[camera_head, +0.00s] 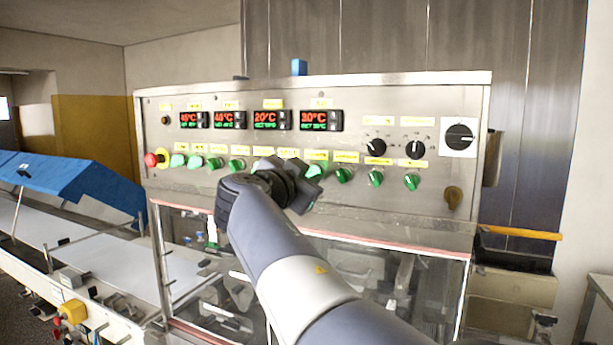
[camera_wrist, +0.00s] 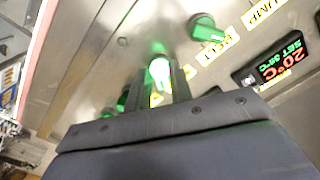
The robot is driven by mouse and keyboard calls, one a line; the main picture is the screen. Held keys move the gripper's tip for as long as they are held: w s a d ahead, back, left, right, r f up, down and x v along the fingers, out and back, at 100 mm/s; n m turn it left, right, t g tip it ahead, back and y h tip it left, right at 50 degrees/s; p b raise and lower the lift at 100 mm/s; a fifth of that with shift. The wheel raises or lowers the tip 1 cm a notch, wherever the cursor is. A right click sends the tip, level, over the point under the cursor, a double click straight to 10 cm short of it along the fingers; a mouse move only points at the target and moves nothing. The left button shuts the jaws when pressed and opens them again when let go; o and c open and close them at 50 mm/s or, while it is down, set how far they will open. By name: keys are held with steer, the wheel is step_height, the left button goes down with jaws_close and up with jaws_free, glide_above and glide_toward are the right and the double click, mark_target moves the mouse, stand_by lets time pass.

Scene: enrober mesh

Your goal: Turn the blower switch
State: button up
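The steel control panel (camera_head: 225,130) carries a row of green switches under yellow labels, too small to read in the head view, so I cannot tell which is the blower switch. My gripper (camera_head: 300,185) is at the middle of this row and hides one or more switches. In the wrist view its two dark fingers (camera_wrist: 162,82) stand either side of a brightly lit green switch (camera_wrist: 159,70). Contact is unclear. The label beside that switch is mostly hidden. The neighbouring green switch (camera_wrist: 207,29) is by a label reading BELT.
Several temperature displays (camera_head: 272,120) sit above the row. A red emergency button (camera_head: 152,160) is at the left. Black dials (camera_head: 375,147) and a large rotary switch (camera_head: 459,137) are at the right. A clear-fronted cabinet (camera_head: 350,262) lies below, and a conveyor (camera_head: 100,255) at the left.

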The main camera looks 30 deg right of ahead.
jaws_close()
steer(key=shift+f+b, duration=0.1)
steer(key=shift+b, duration=0.2)
steer(key=n+b, duration=0.4)
steer(key=n, duration=0.4)
steer(key=shift+n, duration=1.9)
